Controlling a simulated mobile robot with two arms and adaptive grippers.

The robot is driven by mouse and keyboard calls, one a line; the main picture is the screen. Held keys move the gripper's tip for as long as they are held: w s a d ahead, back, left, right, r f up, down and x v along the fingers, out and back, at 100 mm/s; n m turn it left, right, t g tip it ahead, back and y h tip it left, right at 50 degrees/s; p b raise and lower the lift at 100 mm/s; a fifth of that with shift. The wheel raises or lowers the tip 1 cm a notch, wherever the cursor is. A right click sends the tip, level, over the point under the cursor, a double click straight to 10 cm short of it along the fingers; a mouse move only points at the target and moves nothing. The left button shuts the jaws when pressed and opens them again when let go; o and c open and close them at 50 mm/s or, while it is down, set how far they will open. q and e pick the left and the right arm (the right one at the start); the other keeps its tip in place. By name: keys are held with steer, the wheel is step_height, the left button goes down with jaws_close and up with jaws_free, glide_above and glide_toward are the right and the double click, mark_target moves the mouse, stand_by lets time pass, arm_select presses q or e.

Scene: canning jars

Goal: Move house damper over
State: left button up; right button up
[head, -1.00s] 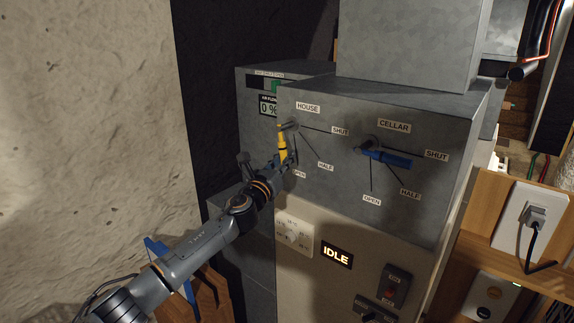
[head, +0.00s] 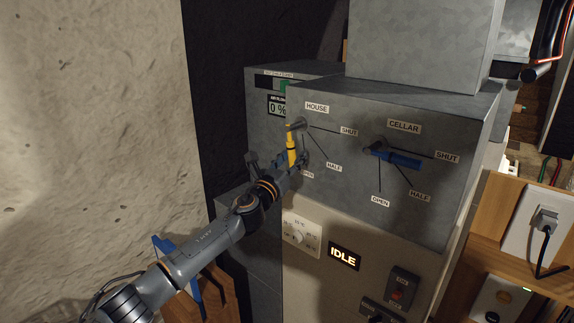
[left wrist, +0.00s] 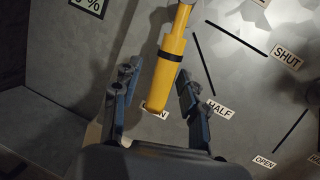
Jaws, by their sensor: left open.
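The house damper is a yellow handle (head: 291,148) under the HOUSE label on the grey metal box. It hangs down, near the OPEN mark. My left gripper (head: 298,164) is at the handle's lower end. In the left wrist view the yellow handle (left wrist: 168,72), with a black band, reaches between the two open fingers of my left gripper (left wrist: 152,95). There are visible gaps on both sides. The OPEN label is partly hidden behind the handle's tip. My right gripper is not in view.
The blue cellar handle (head: 396,157) is to the right, near its SHUT line. An airflow display (head: 278,106) reads 0 %. A lit IDLE sign (head: 343,257) and a dial (head: 299,236) are below. A rough wall (head: 90,120) stands at left.

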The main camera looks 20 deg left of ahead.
arm_select(q)
steer(key=v, duration=1.2)
steer(key=shift+w+f, duration=0.1)
